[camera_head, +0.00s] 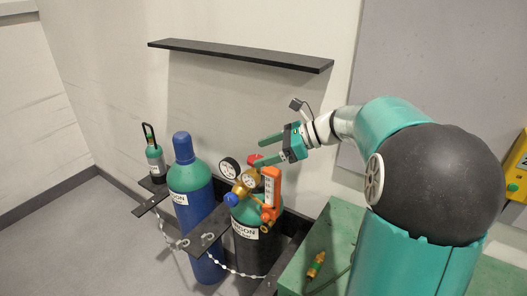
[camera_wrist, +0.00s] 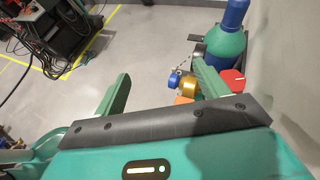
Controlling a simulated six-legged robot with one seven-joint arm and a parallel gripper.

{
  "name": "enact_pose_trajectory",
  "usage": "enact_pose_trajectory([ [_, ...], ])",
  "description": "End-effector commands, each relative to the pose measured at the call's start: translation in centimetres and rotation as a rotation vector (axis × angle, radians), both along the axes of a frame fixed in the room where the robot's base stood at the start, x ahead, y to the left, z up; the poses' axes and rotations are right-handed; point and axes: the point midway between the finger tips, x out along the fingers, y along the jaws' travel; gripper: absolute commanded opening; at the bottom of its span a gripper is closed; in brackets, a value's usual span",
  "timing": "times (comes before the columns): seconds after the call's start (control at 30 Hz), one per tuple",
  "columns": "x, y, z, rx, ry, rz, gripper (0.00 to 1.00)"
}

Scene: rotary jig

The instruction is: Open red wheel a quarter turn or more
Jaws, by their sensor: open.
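The red wheel (camera_head: 255,160) sits on top of the valve of the right-hand gas cylinder (camera_head: 246,238), above a brass regulator (camera_head: 246,185) with gauges. The red wheel also shows in the wrist view (camera_wrist: 232,79), just right of my right finger. My gripper (camera_head: 263,151) is open, its two green fingers spread, with the wheel close to the tips. In the wrist view my gripper (camera_wrist: 160,85) has nothing between its fingers but floor and part of the regulator. I cannot tell whether a finger touches the wheel; part of the wheel is hidden in the head view.
A blue cylinder (camera_head: 195,220) with a green shoulder stands left, and a small green cylinder (camera_head: 155,160) farther left. A black rack with chains (camera_head: 235,270) holds them. An orange flowmeter (camera_head: 271,187) stands beside the wheel. A black shelf (camera_head: 240,55) is on the wall.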

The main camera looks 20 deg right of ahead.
Motion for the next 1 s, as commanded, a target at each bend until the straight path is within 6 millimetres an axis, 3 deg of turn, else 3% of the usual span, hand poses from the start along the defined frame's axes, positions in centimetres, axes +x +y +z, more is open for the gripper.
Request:
enact_pose_trajectory([
  [0.2,0.4,2.9,-3.0,-0.371,0.020,0.296,0.73],
  [0.4,1.8,3.2,-4.2,-0.792,-0.017,0.596,0.73],
  [0.57,4.3,2.7,-3.1,-1.100,-0.074,0.786,0.73],
  [0.8,8.9,2.1,0.3,-1.476,-0.158,0.966,0.73],
  [1.0,10.3,1.9,1.4,-1.582,-0.180,1.006,0.73],
])
